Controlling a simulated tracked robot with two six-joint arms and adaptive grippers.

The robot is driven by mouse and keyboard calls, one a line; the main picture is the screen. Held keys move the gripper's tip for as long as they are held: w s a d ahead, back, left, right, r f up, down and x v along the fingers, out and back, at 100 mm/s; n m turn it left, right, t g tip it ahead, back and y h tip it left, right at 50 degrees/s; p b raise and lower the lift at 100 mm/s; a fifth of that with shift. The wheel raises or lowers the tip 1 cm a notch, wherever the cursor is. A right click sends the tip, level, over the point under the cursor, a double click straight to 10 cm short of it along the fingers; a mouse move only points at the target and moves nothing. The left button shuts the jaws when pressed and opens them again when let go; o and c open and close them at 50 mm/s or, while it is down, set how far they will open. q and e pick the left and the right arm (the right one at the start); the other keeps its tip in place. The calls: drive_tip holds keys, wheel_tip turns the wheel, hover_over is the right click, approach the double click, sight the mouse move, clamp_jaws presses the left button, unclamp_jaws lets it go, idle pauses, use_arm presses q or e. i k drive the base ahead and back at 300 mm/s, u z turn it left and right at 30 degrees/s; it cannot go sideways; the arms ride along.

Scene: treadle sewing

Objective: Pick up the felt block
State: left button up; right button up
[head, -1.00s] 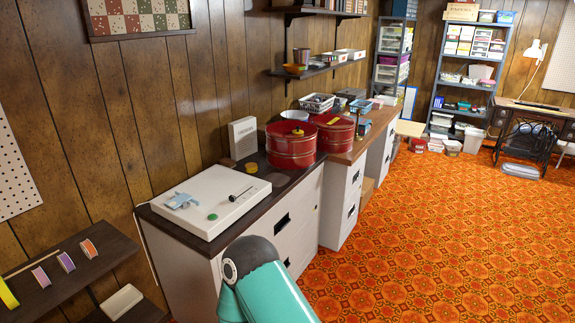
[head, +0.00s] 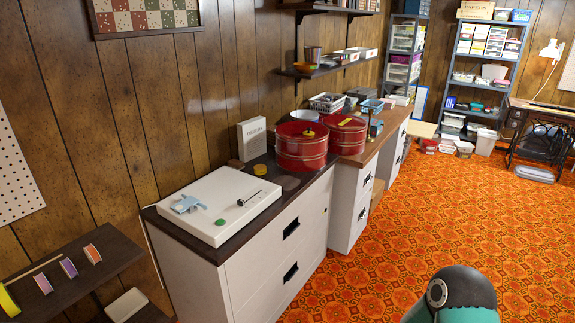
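I cannot pick out the felt block for certain. A pale, off-white block-like thing (head: 127,305) lies on the lower dark shelf at the bottom left of the head view, but I cannot tell its material. Neither of my grippers is in view. Only a teal and dark arm link of mine shows at the bottom right, over the carpet.
A white cabinet with a dark top (head: 265,250) stands along the panelled wall, with red tins (head: 302,150) and an upright pale box (head: 252,138) on it. Thread spools (head: 68,268) sit on the left shelf (head: 95,258). Orange patterned carpet (head: 400,230) is open on the right.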

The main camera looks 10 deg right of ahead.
sight(234, 164)
drive_tip(key=u, duration=0.25)
drive_tip(key=i, duration=0.15)
drive_tip(key=z, duration=0.8)
drive_tip(key=k, duration=0.65)
drive_tip(key=z, duration=0.45)
drive_tip(key=i, duration=1.65)
drive_tip(key=u, duration=0.5)
